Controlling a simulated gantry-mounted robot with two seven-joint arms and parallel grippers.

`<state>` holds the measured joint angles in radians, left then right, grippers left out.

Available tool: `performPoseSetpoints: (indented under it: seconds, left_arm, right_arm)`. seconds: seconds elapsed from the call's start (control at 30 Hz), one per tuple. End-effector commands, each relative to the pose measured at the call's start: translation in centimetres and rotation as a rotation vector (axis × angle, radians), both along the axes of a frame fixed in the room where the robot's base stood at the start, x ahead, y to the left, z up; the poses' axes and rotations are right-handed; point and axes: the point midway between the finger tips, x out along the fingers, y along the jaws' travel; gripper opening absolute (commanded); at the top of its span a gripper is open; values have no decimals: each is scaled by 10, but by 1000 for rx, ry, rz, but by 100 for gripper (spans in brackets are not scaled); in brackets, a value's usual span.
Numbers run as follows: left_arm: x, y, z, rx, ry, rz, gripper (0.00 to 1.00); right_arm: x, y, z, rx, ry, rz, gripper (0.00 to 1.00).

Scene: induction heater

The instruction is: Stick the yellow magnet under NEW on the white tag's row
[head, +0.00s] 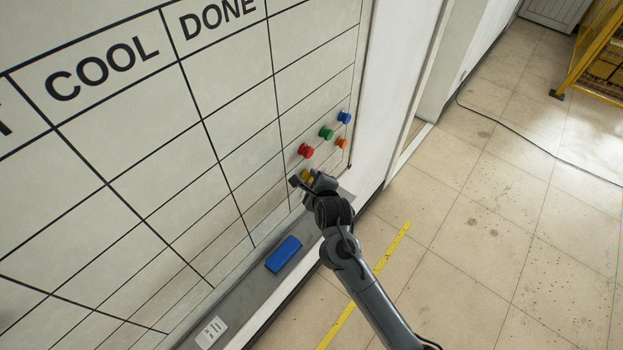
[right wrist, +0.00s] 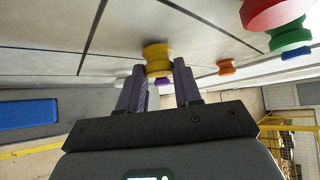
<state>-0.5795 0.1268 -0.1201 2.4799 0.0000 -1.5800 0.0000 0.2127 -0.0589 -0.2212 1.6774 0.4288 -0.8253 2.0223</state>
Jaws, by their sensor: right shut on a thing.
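The yellow magnet (head: 307,176) is on the whiteboard (head: 235,120) near its lower right corner, partly hidden by my right gripper (head: 306,181). In the right wrist view the yellow magnet (right wrist: 157,57) sits between the fingertips of my right gripper (right wrist: 157,78), which is shut on it. The magnet looks against the board or very close to it. The board shows COOL and DONE columns in the head view. The NEW heading and the white tag's row are not in view. My left gripper is not in view.
Red (head: 305,151), green (head: 326,133), blue (head: 344,117) and orange (head: 341,143) magnets are close above and right. A ledge (head: 245,287) below carries a blue eraser (head: 283,254) and a white card (head: 212,332).

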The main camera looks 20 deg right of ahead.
Motion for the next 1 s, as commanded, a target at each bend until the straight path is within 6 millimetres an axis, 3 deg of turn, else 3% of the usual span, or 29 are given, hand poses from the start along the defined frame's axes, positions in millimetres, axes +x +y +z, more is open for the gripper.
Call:
performPoseSetpoints:
  seconds: [1.0]
  left_arm:
    - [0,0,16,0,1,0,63]
  right_arm:
    - [-44,-25,1,-1,-1,1,5]
